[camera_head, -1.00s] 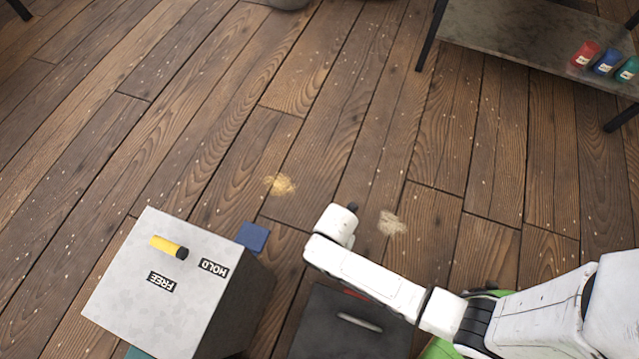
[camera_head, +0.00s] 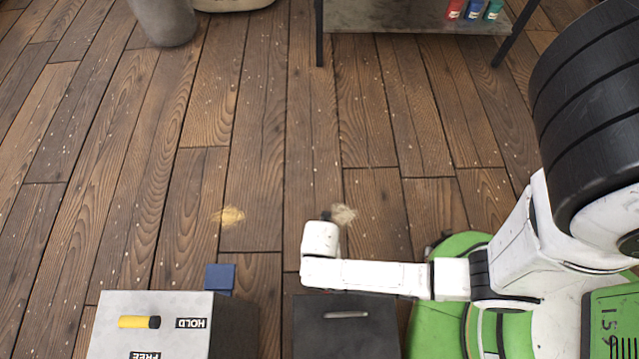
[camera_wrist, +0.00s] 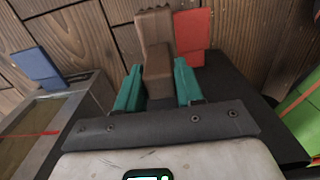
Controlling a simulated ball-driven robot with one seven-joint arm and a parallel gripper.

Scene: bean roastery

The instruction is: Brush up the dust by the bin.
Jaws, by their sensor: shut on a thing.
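My gripper (camera_wrist: 158,82) has teal fingers shut on a brown, stepped block-like piece, perhaps the brush's handle (camera_wrist: 155,45); no bristles are visible. In the head view the fingers are hidden under my white wrist. Two dust patches lie on the floor. A pale one (camera_head: 344,214) is just beyond my wrist, and a golden one (camera_head: 230,215) is further left. A grey round container (camera_head: 165,20), perhaps the bin, stands at the top left, well away from both patches.
A grey box (camera_head: 150,305) with a yellow handle and HOLD and FREE labels stands front left, a blue piece (camera_head: 220,278) at its far side. A dark box (camera_head: 345,335) is below my arm. A red piece (camera_wrist: 193,35) stands beside the held piece. A low table (camera_head: 400,18) stands behind.

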